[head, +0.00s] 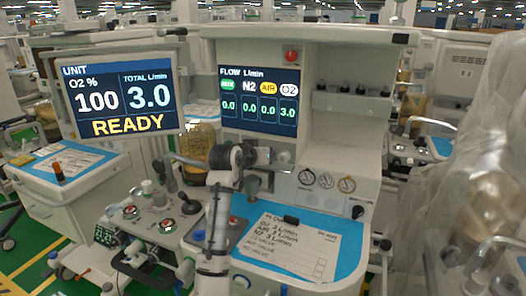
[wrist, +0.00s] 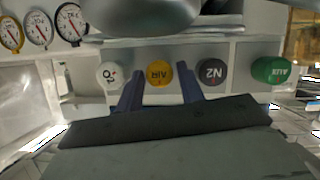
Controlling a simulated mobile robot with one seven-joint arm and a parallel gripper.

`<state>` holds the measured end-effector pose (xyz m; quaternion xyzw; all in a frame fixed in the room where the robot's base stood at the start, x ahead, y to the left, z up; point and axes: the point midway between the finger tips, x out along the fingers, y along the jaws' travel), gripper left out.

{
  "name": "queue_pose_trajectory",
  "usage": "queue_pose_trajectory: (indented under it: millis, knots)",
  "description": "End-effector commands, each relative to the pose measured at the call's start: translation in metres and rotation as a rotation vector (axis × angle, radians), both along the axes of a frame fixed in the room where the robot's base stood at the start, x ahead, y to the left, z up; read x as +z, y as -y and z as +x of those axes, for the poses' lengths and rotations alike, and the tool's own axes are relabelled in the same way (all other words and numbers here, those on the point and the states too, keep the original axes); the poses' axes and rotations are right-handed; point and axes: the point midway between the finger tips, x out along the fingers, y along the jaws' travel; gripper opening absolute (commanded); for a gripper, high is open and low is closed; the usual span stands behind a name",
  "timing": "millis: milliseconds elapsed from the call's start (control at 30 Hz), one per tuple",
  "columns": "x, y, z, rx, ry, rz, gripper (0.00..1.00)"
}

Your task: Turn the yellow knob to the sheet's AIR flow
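The yellow AIR knob (wrist: 160,73) sits in a row on the panel in the wrist view, between the white O2 knob (wrist: 110,73) and the dark N2 knob (wrist: 213,72). My gripper (wrist: 160,84) is open, one finger on each side of the yellow knob in the picture. Gaps show between knob and fingers; depth is unclear. In the head view my arm hides the knobs. The flow screen (head: 258,101) reads AIR 0.0, N2 0.0, AUX 0.0 and O2 3.0. The sheet (head: 290,243) lists O2, AIR and N2 in L/min; its AIR figure is hard to read.
The green AUX knob (wrist: 271,70) is at the row's right end. Round gauges (wrist: 38,28) are at upper left in the wrist view. A unit screen (head: 118,98) reads O2 100 %, total 3.0, READY. A plastic-covered machine (head: 486,190) stands at right.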

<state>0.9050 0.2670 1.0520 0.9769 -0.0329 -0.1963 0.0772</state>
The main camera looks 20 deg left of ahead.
Motion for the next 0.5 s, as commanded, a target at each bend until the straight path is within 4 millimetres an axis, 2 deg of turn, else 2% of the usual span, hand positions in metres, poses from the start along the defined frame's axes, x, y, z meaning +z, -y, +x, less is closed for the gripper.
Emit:
queue_pose_trajectory:
  millis: [367,500]
  knots:
    - [-0.0024,0.0007,0.0056,0.001,0.001,0.001,0.38]
    - [-0.0022,0.0006,0.0054,0.000,0.001,0.001,0.20]
